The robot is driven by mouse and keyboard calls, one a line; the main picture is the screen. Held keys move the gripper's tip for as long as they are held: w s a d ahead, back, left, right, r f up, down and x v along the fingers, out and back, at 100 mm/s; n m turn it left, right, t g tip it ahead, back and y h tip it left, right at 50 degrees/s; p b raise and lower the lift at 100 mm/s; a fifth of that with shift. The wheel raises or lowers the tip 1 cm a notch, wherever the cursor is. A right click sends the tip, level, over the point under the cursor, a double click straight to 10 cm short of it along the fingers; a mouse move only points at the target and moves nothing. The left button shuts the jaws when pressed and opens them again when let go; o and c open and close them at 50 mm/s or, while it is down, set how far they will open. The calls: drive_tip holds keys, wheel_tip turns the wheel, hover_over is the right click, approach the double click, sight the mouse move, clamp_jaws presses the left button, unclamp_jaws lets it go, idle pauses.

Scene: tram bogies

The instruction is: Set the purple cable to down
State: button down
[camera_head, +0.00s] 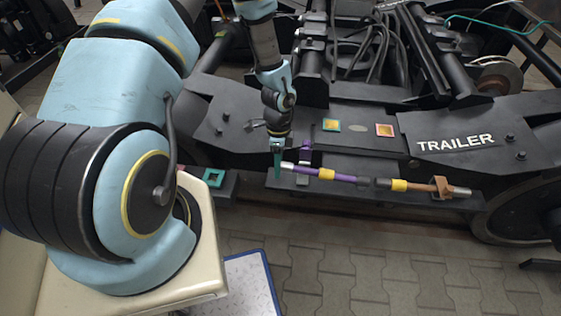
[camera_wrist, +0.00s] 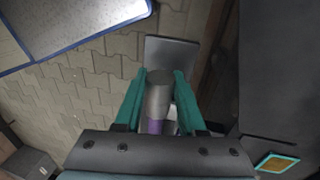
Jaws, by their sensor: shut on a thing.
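The purple cable (camera_head: 337,177) lies roughly level along the front of the black bogie frame. It has yellow bands and a silver metal end at the left. At its right it meets a dark connector and an orange-brown cable (camera_head: 420,187). My gripper (camera_head: 277,170) points down at the cable's left end. In the wrist view, the teal fingers of my gripper (camera_wrist: 158,95) stand on both sides of the silver end (camera_wrist: 158,97), shut on it. A little purple (camera_wrist: 154,126) shows below it. A purple clip (camera_head: 304,152) stands on the frame just behind the cable.
The black bogie frame marked TRAILER (camera_head: 455,143) carries two small coloured square plates (camera_head: 332,125). A brown bracket (camera_head: 442,187) holds the right end of the cable line. A teal square ring (camera_head: 213,178) sits left of my gripper. Paved floor lies in front.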

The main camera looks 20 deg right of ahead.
drive_tip(key=c, duration=0.5)
unclamp_jaws()
wheel_tip(320, 180, up, 11)
drive_tip(key=w, duration=0.2)
drive_tip(key=shift+d+f, duration=0.2)
drive_tip(key=shift+d, duration=0.15)
drive_tip(key=s+a+r+n+t+p, duration=0.1)
drive_tip(key=a+r+n+p, duration=0.2)
drive_tip(key=a+r+n, duration=0.8)
drive_tip(key=s+a+r+n+t+h+p, duration=0.1)
drive_tip(key=a+r+n+t+p, duration=0.1)
drive_tip(key=a+r+n, duration=0.8)
wheel_tip(320, 180, up, 7)
drive_tip(key=shift+s+a+r+n+t+p, duration=0.15)
drive_tip(key=shift+a+n+t+p, duration=0.2)
drive_tip(key=shift+a+p, duration=0.5)
